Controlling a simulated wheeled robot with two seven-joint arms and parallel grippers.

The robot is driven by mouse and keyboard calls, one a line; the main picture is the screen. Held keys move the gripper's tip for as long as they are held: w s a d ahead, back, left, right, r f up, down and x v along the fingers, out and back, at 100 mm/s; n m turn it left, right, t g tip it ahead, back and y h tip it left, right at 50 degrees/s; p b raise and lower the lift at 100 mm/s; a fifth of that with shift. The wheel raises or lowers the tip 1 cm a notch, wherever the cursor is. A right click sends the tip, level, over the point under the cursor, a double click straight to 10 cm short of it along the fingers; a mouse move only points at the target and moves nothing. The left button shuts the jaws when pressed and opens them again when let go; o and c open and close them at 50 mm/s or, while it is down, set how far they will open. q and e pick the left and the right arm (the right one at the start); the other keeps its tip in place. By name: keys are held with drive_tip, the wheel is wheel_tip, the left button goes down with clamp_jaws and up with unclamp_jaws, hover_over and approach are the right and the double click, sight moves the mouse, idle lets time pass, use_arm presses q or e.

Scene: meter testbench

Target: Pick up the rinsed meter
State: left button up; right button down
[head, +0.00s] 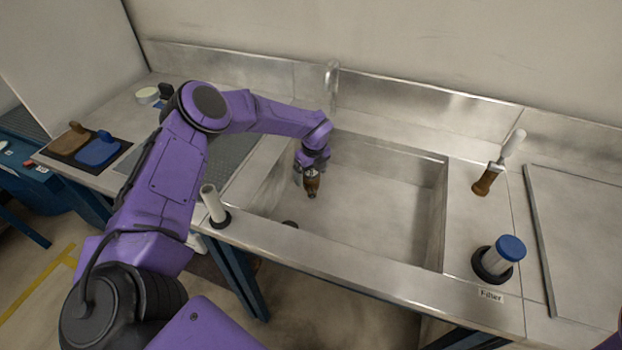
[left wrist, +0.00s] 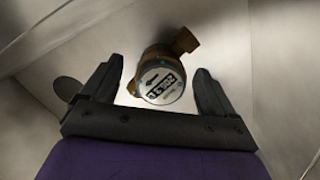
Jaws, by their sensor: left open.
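The meter (left wrist: 160,82) is a brown brass body with a round white dial face, seen between the fingers in the left wrist view. In the head view the meter (head: 312,186) is a small brown shape at the left side of the sink basin. My left gripper (head: 308,172) is over it, inside the basin. In the left wrist view the left gripper (left wrist: 156,88) is open, with a finger on each side of the meter and visible gaps to both. The gripper hides part of the meter in the head view. My right gripper is not in view.
The steel sink (head: 390,200) has raised walls around the meter. A faucet (head: 331,85) stands behind it. A white-topped post (head: 213,203) is on the front left rim.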

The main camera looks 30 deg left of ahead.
use_arm(q)
drive_tip(key=shift+w+f, duration=0.15)
drive_tip(key=shift+f, duration=1.05)
drive_tip(key=shift+r, duration=0.1)
drive_tip(key=c, duration=1.6)
